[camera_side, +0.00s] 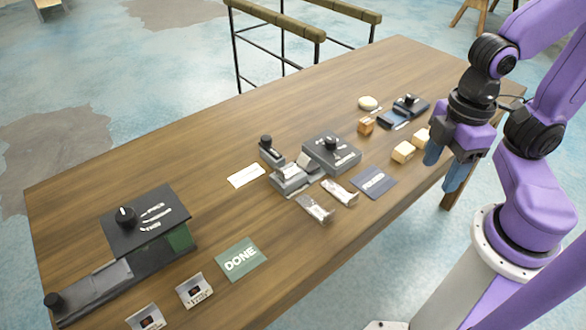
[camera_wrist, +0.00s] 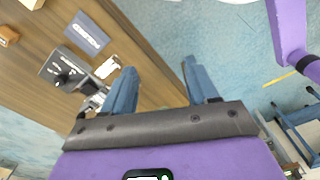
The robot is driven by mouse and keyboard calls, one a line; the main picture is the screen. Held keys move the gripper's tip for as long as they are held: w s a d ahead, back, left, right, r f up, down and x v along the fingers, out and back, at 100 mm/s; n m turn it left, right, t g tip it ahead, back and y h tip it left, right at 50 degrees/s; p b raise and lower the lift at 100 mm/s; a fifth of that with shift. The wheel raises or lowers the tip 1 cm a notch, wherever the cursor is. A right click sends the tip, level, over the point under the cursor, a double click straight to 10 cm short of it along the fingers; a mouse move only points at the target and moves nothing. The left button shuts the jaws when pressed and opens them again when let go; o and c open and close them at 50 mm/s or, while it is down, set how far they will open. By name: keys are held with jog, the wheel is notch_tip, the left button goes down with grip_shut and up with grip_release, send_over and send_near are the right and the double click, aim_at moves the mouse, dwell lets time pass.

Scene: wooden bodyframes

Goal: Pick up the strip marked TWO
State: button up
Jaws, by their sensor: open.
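Two pale, shiny strips lie side by side on the table in the side view, one nearer the front (camera_side: 315,208) and one to its right (camera_side: 340,192). Their markings are too small to read, so I cannot tell which says TWO. In the wrist view a pale strip (camera_wrist: 107,67) shows beside my left finger, with its marking unreadable. My gripper (camera_side: 442,172) has blue fingers and is over the table's right edge, well right of the strips. In the wrist view my gripper (camera_wrist: 159,66) is open, with nothing between its fingers.
Near the strips are a dark blue mat (camera_side: 374,182), a knobbed box (camera_side: 331,152) and a grey device (camera_side: 288,180). Wooden blocks (camera_side: 403,152) stand near my gripper. A green DONE mat (camera_side: 241,259) and a large knobbed box (camera_side: 146,220) stand left. The table's back middle is clear.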

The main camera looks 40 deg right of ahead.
jog(key=shift+c, duration=0.3)
jog(key=c, duration=0.4)
